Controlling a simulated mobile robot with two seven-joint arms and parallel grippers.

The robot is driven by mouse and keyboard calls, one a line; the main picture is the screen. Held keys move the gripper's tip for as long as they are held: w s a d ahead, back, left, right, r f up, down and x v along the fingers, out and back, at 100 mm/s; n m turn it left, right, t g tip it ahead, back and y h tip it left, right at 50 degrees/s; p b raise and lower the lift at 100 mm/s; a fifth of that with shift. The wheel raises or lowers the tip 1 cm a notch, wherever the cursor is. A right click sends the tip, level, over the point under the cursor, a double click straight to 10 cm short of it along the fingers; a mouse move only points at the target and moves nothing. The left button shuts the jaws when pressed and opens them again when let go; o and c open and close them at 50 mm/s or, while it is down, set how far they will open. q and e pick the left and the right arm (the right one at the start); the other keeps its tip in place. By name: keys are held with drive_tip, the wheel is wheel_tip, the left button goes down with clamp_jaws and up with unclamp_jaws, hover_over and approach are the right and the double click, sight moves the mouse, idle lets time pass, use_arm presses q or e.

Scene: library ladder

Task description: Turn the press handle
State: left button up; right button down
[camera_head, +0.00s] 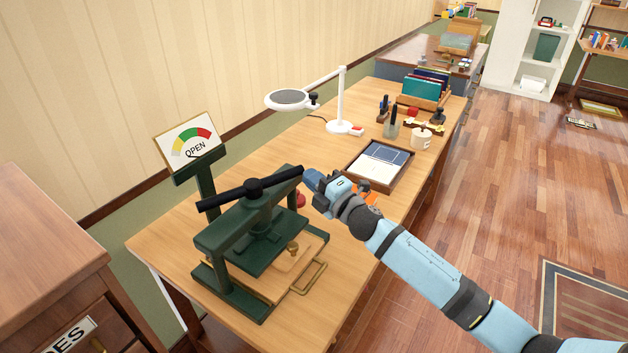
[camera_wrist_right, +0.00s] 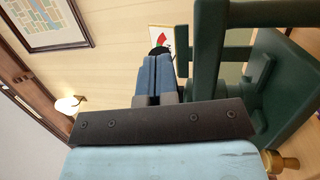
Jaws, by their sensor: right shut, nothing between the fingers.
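The dark green book press (camera_head: 215,235) stands at the near end of the wooden table. Its black press handle (camera_head: 278,180) is a long bar on top, running from lower left to upper right. My right gripper (camera_head: 311,180) is at the bar's right end, with its fingers shut and empty. I cannot tell whether they touch the bar. In the right wrist view the closed blue fingers (camera_wrist_right: 154,78) point at a small black piece, beside the green press frame (camera_wrist_right: 210,70). A sign (camera_head: 188,142) behind the press shows a coloured dial and the word OPEN. My left gripper is out of view.
A tray with papers (camera_head: 378,165), a white lamp (camera_head: 340,105) and desk items stand farther along the table (camera_head: 240,150). A brown cabinet (camera_head: 40,240) is at left. Open floor lies right.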

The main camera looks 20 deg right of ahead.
sight(300, 166)
drive_tip(key=w+n+g+y, duration=0.2)
drive_tip(key=w+y, duration=0.1)
drive_tip(key=w+a+n+g+y, duration=0.1)
drive_tip(key=w+y, duration=0.1)
drive_tip(key=shift+w, duration=0.1)
drive_tip(key=shift+w+a, duration=0.1)
drive_tip(key=shift+w, duration=0.2)
drive_tip(key=shift+r, duration=0.1)
drive_tip(key=shift+b, duration=0.3)
